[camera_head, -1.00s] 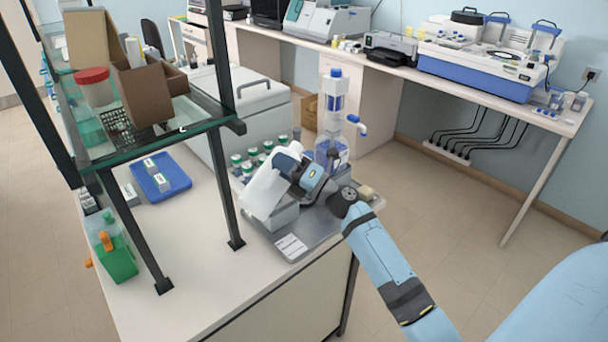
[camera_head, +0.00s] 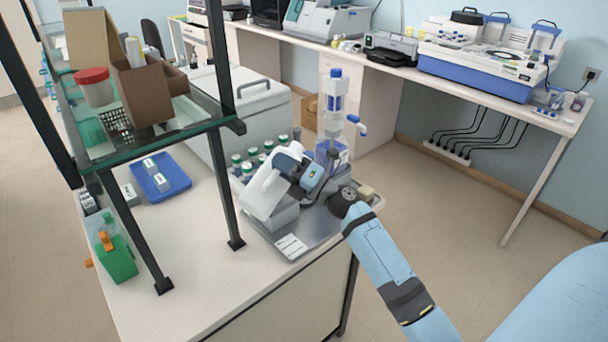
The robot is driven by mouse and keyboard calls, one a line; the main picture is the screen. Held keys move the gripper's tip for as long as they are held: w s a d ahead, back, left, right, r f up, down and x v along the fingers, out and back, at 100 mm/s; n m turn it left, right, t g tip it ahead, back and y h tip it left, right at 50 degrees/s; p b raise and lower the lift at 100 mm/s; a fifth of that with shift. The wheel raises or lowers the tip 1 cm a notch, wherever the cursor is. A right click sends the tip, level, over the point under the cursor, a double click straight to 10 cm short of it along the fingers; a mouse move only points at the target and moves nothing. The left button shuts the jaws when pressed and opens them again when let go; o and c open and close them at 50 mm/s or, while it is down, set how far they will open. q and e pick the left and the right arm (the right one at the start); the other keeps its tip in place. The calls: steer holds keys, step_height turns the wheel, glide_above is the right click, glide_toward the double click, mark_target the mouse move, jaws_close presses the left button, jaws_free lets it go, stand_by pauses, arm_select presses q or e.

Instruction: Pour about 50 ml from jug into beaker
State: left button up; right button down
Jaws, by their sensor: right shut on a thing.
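The white jug (camera_head: 264,193) is tilted above the metal tray at the right end of the bench. My right gripper (camera_head: 290,165) is shut on it, with the arm coming in from the lower right. The wrist covers part of the jug, and I cannot see any liquid. A pale grey block-like thing (camera_head: 284,216) shows just below the jug. I cannot make out the beaker; the jug or gripper may hide it. My left gripper is not in view.
A metal tray (camera_head: 312,243) lies under the jug. Several green-capped bottles (camera_head: 247,166) and a blue-capped dispenser (camera_head: 333,105) stand close behind. A dark shelf post (camera_head: 222,170) rises left of the jug. The bench front (camera_head: 215,285) is clear.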

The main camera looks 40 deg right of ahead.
steer(key=shift+r, duration=0.1)
steer(key=shift+a+r+n+g+y+p, duration=0.15)
steer(key=shift+r+n+g+y+p, duration=0.15)
steer(key=shift+r+n+p, duration=0.25)
steer(key=n, duration=0.3)
steer(key=shift+r+g+y, duration=0.1)
steer(key=shift+g+y, duration=0.3)
steer(key=shift+n+g, duration=0.4)
steer(key=shift+n, duration=0.65)
steer(key=shift+n+y+p, duration=0.3)
steer(key=shift+n+p, duration=0.05)
steer(key=shift+n, duration=0.45)
steer(key=f+n, duration=0.1)
steer(key=n, duration=0.1)
steer(key=a+f+n+g, duration=0.1)
steer(key=f+n+g, duration=0.1)
steer(key=n, duration=0.1)
steer(key=shift+s+a+n, duration=0.2)
steer(key=shift+a+n, duration=0.1)
steer(key=shift+a, duration=0.05)
steer(key=shift+n+g+p, duration=0.4)
steer(key=shift+n+p, duration=0.1)
steer(key=shift+p, duration=0.05)
steer(key=shift+f+n+h, duration=0.2)
steer(key=shift+n+h, duration=0.2)
steer(key=shift+n, duration=0.2)
